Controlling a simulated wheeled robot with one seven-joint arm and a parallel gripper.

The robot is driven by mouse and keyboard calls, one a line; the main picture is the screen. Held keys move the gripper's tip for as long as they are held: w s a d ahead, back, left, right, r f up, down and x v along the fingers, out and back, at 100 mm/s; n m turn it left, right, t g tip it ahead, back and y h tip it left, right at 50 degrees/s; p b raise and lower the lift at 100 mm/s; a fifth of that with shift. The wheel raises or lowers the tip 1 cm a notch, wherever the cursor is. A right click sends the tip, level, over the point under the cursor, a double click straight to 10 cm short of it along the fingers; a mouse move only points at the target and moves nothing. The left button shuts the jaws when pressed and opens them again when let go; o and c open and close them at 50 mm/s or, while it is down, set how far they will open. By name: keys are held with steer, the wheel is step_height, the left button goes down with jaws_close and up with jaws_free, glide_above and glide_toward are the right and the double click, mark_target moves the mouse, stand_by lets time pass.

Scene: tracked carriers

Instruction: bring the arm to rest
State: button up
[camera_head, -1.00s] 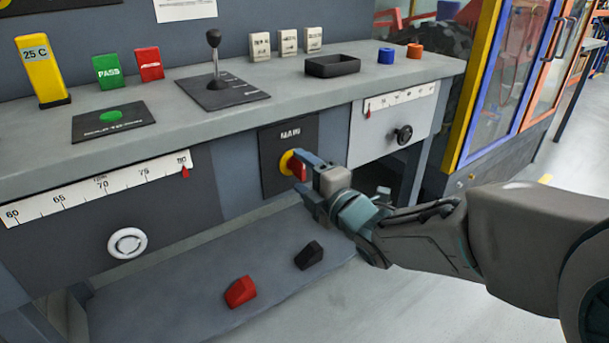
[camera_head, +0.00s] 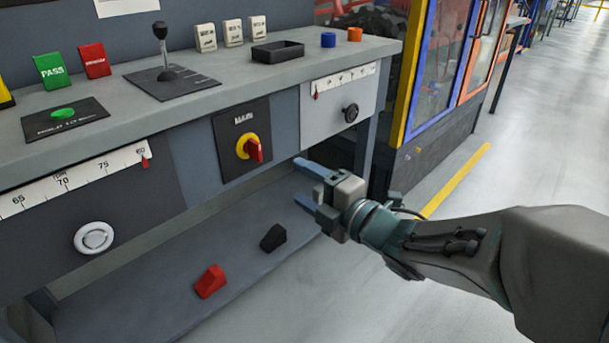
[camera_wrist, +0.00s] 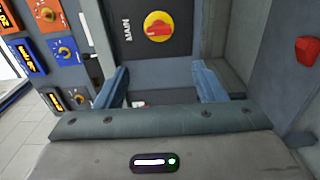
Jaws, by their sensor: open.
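My gripper (camera_head: 306,187) is open and empty, in front of the bench's lower front, to the right of and apart from the MAIN switch. The MAIN switch (camera_head: 253,149) has a red handle on a yellow disc, on a dark panel. In the wrist view the two blue fingers of my gripper (camera_wrist: 162,84) stand apart with nothing between them. The MAIN switch (camera_wrist: 158,27) shows beyond them there. My arm reaches in from the right.
The bench top (camera_head: 230,95) carries a black lever (camera_head: 163,62), a black tray (camera_head: 277,51) and several blocks. Below, a red wedge (camera_head: 210,281) and a black wedge (camera_head: 273,238) lie on the lower shelf. Open floor (camera_head: 460,185) lies to the right.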

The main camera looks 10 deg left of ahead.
steer(key=shift+w+d, duration=0.1)
steer(key=shift+d, duration=0.05)
steer(key=w+d+r+m+t+h+p, duration=0.1)
steer(key=w+d+r+m+h+p, duration=0.2)
steer(key=d+r+m+h+p, duration=1.5)
steer(key=s+d+r+m+g+y+p, duration=0.1)
steer(key=s+r+m+g+p, duration=0.3)
steer(key=s+p, duration=0.4)
steer(key=s+d+r+m+g+y+p, duration=0.2)
steer(key=s+r+m+g+p, duration=0.3)
steer(key=p, duration=1.1)
steer(key=shift+s+r+m+y, duration=0.3)
steer(key=shift+s+r+m, duration=0.6)
steer(key=shift+s+r, duration=0.95)
steer(key=shift+w+r, duration=0.2)
steer(key=shift+w, duration=0.05)
